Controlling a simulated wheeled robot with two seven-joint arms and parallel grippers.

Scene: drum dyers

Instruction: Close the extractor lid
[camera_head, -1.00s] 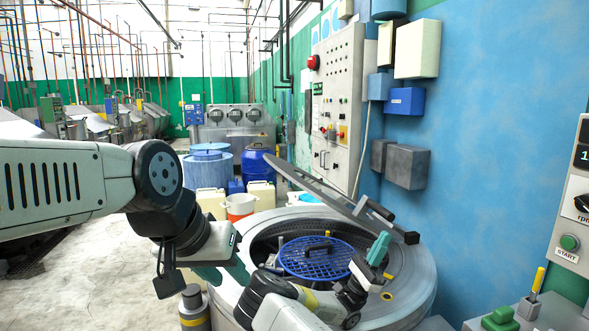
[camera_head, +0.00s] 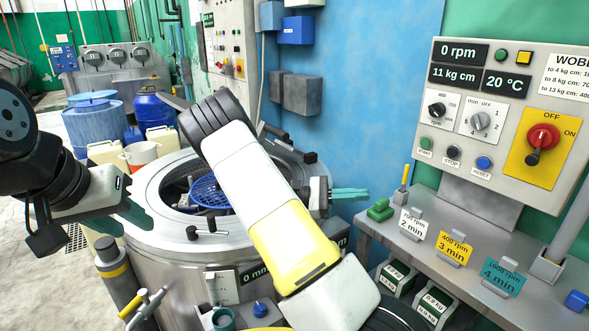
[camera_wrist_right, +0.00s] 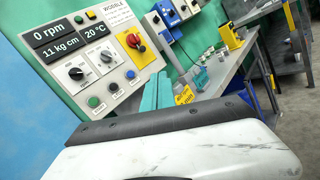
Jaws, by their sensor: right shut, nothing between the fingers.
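The extractor (camera_head: 170,265) is a round metal drum. Its top is open, showing a blue mesh disc (camera_head: 208,193) inside. The raised, tilted lid (camera_head: 178,100) stands at the back of the opening; my right arm hides most of it, and a dark end piece shows at its right. My right gripper (camera_head: 348,194) is shut and empty beyond the drum's right rim, pointing right. Its teal fingers also show in the right wrist view (camera_wrist_right: 156,92). My left gripper (camera_head: 130,215) is at the drum's left rim, with teal fingers whose gap is unclear.
A control panel (camera_head: 500,110) with screens, knobs and a red switch is on the right wall. Below it a grey shelf (camera_head: 405,245) holds coloured time cards. Blue barrels (camera_head: 155,110) and an orange-white bucket (camera_head: 140,153) stand behind the drum. Grey boxes hang on the blue wall.

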